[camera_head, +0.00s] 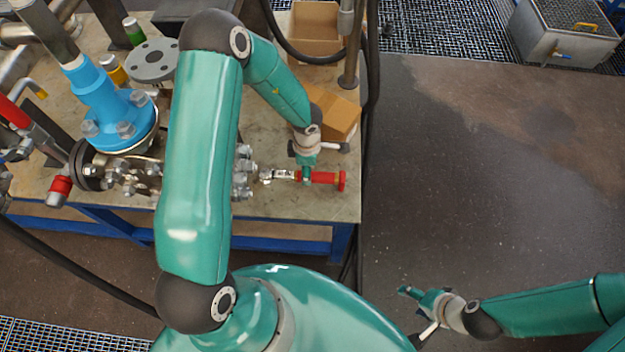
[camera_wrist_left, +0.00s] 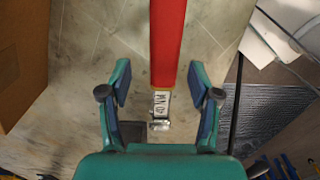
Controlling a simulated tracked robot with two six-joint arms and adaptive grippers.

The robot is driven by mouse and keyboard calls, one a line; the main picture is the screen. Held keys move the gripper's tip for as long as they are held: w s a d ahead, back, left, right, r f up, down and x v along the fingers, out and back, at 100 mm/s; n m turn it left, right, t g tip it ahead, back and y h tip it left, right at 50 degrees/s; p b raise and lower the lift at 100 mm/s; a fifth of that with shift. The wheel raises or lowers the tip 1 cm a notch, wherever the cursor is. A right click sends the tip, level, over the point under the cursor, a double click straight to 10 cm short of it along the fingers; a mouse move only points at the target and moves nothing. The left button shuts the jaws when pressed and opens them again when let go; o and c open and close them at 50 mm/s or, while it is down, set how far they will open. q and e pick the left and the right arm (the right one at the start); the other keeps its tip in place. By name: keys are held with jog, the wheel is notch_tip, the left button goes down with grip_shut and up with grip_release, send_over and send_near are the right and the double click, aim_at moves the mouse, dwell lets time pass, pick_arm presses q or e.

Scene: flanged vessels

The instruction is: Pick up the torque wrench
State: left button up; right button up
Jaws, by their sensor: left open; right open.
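The torque wrench (camera_head: 325,178) lies on the table near its right front corner, with a red handle and a silver shaft pointing left toward the bolts. My left gripper (camera_head: 306,172) is over the wrench, pointing down. In the left wrist view the open fingers of my left gripper (camera_wrist_left: 160,72) are on either side of the wrench (camera_wrist_left: 168,40), apart from it; its silver scale part shows between them. How far the fingers are above it I cannot tell. My right gripper (camera_head: 416,310) is open and empty, out over the floor at lower right.
A blue flanged vessel (camera_head: 100,90) and bolted flanges (camera_head: 130,172) stand on the table (camera_head: 300,205) at left. A grey flange ring (camera_head: 152,62) is behind. Cardboard boxes (camera_head: 338,115) lie behind the wrench, close to my left gripper. A dark hose (camera_head: 372,70) hangs beside the table's right edge.

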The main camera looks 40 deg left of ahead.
pick_arm(q)
jog(key=shift+d+f+b, duration=0.15)
jog(key=shift+f+b, duration=0.3)
jog(key=shift+f, duration=0.9)
jog(key=shift+d+f+b, duration=0.1)
jog(key=shift+f+b, duration=0.3)
jog(key=shift+f, duration=0.95)
jog(key=shift+r, duration=0.1)
grip_shut()
